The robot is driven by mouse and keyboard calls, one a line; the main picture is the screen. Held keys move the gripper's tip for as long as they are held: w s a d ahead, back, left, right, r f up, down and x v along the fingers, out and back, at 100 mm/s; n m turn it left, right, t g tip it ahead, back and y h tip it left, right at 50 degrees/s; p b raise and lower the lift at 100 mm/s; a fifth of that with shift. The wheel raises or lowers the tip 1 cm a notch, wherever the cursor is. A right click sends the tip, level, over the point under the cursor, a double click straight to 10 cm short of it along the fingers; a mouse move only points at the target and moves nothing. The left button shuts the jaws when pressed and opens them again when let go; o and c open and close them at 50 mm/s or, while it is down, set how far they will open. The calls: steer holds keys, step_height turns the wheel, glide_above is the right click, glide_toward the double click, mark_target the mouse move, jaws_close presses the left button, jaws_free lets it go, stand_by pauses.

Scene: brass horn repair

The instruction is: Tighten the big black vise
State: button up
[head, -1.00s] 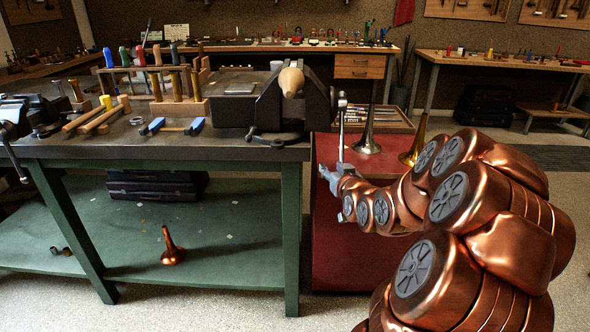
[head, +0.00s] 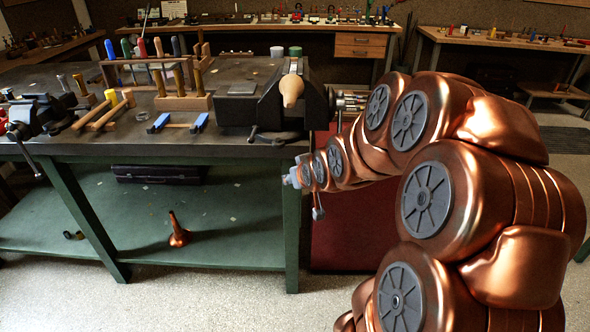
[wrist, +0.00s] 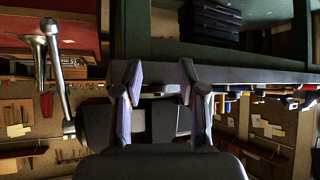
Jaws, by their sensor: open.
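The big black vise (head: 262,108) stands on the right end of the workbench, with a tan tapered wooden piece at its jaws. Its metal handle bar (head: 340,118) hangs at the right side; my arm hides its middle, and its knob end (head: 318,213) shows below. My gripper (head: 291,178) is just below the bench top at the right front leg, left of the knob end. In the wrist view, the two fingers (wrist: 160,92) are apart with nothing held between them. The bar also shows there (wrist: 62,85), left of the fingers and outside them.
The workbench (head: 120,148) holds wooden-handled tools, a pair of blue-ended pieces (head: 178,123) and a smaller vise (head: 38,112) at left. A copper bell (head: 177,232) and a dark case (head: 158,174) are on the lower shelf. A red cabinet (head: 340,235) stands behind my arm.

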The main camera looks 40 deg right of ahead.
steer(key=shift+s+a+r+g, duration=0.3)
steer(key=shift+s+a+r, duration=0.1)
steer(key=shift+a, duration=0.25)
steer(key=shift+f, duration=0.1)
